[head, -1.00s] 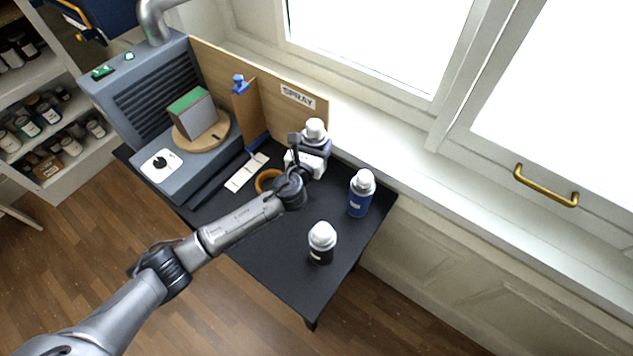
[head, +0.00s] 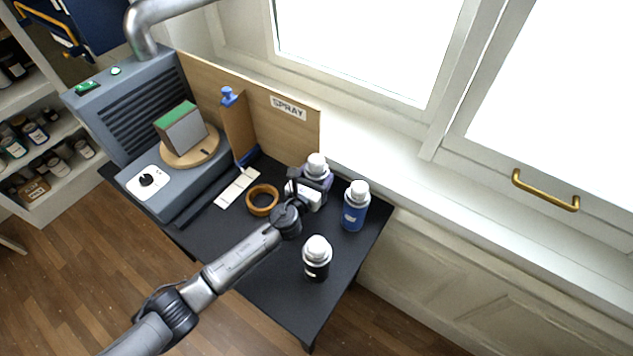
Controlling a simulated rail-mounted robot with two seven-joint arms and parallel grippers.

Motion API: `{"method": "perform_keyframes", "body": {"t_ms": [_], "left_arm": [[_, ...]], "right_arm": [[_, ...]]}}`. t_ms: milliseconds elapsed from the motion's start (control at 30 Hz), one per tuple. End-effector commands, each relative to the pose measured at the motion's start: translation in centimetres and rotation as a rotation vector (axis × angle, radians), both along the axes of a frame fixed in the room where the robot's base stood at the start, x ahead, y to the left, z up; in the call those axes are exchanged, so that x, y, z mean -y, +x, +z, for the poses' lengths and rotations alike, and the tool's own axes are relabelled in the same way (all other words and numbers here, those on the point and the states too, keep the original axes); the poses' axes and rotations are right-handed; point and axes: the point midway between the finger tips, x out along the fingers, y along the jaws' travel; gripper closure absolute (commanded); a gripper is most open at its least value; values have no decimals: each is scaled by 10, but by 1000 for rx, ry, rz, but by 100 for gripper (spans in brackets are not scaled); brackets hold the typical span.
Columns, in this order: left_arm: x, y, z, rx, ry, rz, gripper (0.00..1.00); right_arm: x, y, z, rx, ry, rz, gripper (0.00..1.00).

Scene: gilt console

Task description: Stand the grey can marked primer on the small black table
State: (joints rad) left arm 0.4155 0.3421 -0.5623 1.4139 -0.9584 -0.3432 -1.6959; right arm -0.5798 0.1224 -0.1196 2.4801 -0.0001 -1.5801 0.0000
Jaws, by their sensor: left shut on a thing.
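A can with a white cap and a greyish-purple body (head: 317,171) is in my left gripper (head: 308,189), near the back edge of the small black table (head: 268,285). The gripper is shut on it from the front left. The can looks upright. Its lower part and any label are hidden by the gripper, so I cannot read a primer mark or tell whether its base touches the tabletop. My right gripper is not in view.
A blue can (head: 355,206) stands just right of the held can, and a black can (head: 316,259) stands in front. A tan ring (head: 262,200), a white strip (head: 237,188) and a grey spray booth (head: 135,110) lie left.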

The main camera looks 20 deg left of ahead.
Motion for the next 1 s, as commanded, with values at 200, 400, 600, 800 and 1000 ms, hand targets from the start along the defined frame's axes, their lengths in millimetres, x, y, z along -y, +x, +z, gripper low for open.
{"method": "perform_keyframes", "body": {"t_ms": [200,400,600,800,1000], "left_arm": [[0,0,-18,2,0,0,70],[0,0,-17,2,0,-1,70],[0,0,-21,-1,0,-1,27],[0,0,-21,-1,0,-1,8],[0,0,-21,-1,0,-1,6]], "right_arm": [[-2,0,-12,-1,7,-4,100],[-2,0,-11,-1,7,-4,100],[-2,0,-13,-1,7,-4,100],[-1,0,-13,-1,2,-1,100],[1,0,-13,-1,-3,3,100]]}}
